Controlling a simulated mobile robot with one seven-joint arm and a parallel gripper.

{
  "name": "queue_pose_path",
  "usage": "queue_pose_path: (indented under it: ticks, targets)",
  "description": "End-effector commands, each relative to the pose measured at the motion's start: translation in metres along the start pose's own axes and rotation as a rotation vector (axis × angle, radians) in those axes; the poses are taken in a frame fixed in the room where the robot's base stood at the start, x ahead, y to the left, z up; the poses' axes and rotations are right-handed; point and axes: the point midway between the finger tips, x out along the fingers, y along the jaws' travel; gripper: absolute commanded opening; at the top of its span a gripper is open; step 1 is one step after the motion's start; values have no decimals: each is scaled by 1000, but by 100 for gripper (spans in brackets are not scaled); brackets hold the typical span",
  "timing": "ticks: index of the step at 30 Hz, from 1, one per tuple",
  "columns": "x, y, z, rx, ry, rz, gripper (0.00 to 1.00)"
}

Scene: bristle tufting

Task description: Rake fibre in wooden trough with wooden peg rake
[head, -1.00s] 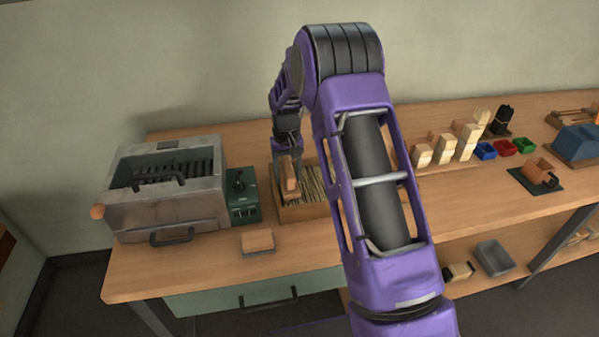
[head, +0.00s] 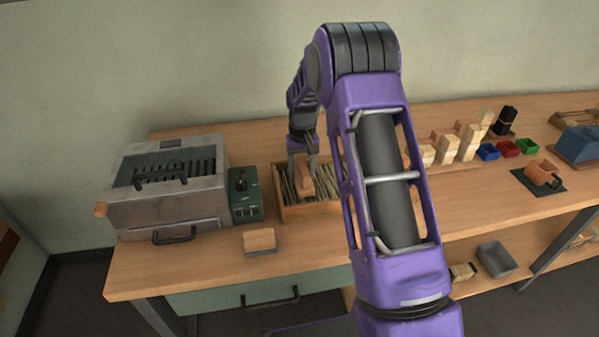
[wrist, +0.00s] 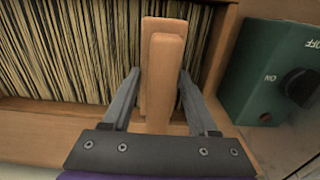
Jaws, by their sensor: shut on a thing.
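My gripper (head: 303,158) is shut on the wooden peg rake (head: 304,178), with one finger on each side of its wooden block. In the wrist view the rake (wrist: 162,75) stands between the fingertips of my gripper (wrist: 158,88). The rake is over the wooden trough (head: 305,212), which holds straw-coloured and dark fibre (head: 328,181). In the wrist view the fibre (wrist: 60,50) lies in many thin parallel strands left of the rake. The rake's pegs are hidden, so I cannot tell how deep they sit in the fibre.
A green switch box (head: 245,195) stands just left of the trough, with a grey metal machine (head: 170,210) beyond it. A small wooden block (head: 259,241) lies in front. Wooden blocks (head: 446,150) and coloured bins (head: 507,149) stand at the right.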

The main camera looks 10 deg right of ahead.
Motion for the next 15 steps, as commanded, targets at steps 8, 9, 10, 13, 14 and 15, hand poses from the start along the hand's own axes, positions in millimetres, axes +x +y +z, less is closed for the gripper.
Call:
queue_pose_path:
  ticks: [8,9,10,13,14,15]
  targets:
    - [0,-12,0,-2,1,0,0]
    - [0,-17,0,-2,1,0,0]
    - [0,-20,0,-2,1,0,0]
    - [0,-29,0,-2,1,0,0]
    - [0,-32,0,-1,0,0,0]
    - [0,-34,0,-1,0,0,0]
